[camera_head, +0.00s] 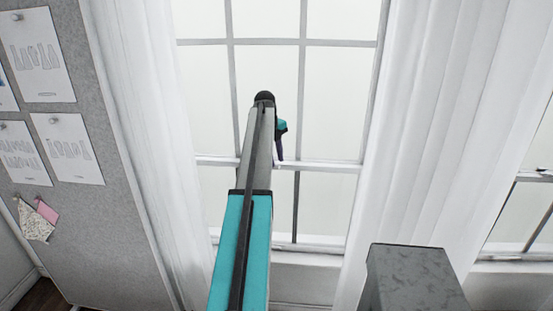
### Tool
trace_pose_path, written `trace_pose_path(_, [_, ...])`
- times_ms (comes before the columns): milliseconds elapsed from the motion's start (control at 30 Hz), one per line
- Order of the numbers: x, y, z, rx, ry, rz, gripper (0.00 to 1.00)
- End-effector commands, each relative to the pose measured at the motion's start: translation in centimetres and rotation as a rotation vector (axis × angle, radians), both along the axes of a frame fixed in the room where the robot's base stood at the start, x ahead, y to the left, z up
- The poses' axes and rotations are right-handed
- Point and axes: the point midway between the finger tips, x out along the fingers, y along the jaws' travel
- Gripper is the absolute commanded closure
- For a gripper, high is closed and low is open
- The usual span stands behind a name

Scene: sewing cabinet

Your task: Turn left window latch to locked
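The left window (335,100) stands between white curtains, with a white meeting rail (325,167) across its middle. My arm reaches up in front of it. My gripper (280,157) is small and mostly hidden behind my arm, close to the rail near the window's middle. I cannot tell whether it touches anything or whether its fingers are open. The left window latch is not clearly visible; the gripper and arm cover that part of the rail. Its position cannot be read.
A second window (520,215) is at the right edge, with a small dark latch (545,172) on its rail. White curtains (425,110) hang beside the windows. A grey pinboard (85,225) with papers is at the left. A grey block-like top (412,275) stands at the lower right.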

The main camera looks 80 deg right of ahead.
Motion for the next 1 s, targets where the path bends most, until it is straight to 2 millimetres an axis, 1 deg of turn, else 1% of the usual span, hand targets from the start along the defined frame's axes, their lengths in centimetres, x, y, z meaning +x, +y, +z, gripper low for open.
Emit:
trace_pose_path(200, [-0.17,-0.16,-0.99,-0.001,-0.001,-0.001,0.73])
trace_pose_path(500, [-0.23,-0.18,-1.1,-0.001,0.001,-0.001,0.73])
trace_pose_path(667, [-0.29,-0.18,-1.09,-0.001,0.0,-0.002,1.0])
trace_pose_path(1000, [-0.37,-0.19,-1.06,-0.001,0.0,-0.003,1.0])
